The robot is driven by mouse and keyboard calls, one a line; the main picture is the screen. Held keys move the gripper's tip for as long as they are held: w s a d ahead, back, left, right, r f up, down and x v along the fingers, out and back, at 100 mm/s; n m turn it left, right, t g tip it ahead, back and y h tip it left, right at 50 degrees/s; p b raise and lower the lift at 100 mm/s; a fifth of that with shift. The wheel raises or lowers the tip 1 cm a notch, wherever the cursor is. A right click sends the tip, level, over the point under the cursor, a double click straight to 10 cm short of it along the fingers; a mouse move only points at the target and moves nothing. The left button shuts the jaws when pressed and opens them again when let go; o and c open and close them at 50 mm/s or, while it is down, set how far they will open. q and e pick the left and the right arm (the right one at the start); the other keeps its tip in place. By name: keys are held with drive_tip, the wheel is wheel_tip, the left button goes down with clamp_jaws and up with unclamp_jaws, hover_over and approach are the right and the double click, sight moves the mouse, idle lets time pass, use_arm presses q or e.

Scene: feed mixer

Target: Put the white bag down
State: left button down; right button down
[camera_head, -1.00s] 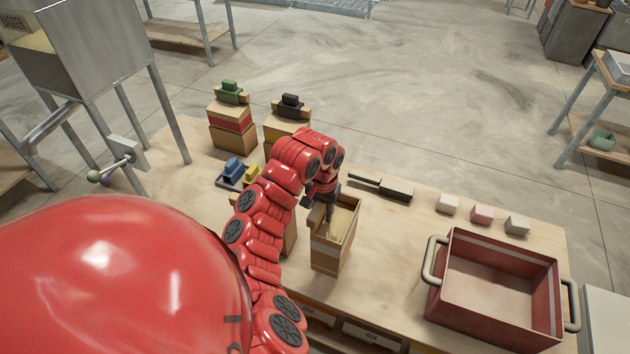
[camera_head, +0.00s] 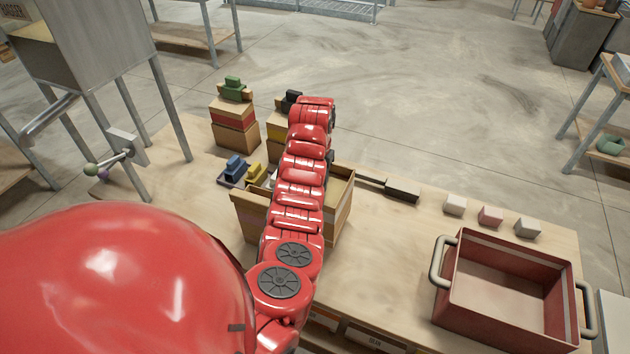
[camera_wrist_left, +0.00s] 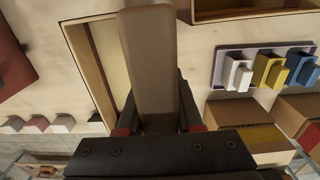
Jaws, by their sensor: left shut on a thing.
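My left gripper (camera_wrist_left: 155,118) is shut on a tan, block-like thing (camera_wrist_left: 152,55) that fills the middle of the left wrist view. This looks like the upper part of a bag, but no white marking shows on it. In the head view my left arm hides both the gripper and the held thing. Two open tan containers show on either side of the arm, one at the left (camera_head: 248,218) and one at the right (camera_head: 342,222) with pale contents. My right gripper is not in view.
A red bin (camera_head: 488,308) with grey handles stands at the right. Several small blocks (camera_head: 490,216) and a dark-handled tool (camera_head: 402,190) lie behind it. A tray (camera_head: 232,172) holds coloured pieces.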

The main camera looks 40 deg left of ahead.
use_arm(q)
drive_tip(key=w+a+f+b, duration=0.2)
drive_tip(key=a+f, duration=0.1)
drive_tip(key=shift+w+f, duration=0.3)
idle(0.6)
drive_tip(key=shift+a, duration=0.1)
drive_tip(key=shift+f, duration=0.15)
drive_tip(key=c, duration=0.6)
unclamp_jaws()
drive_tip(key=shift+o, duration=0.2)
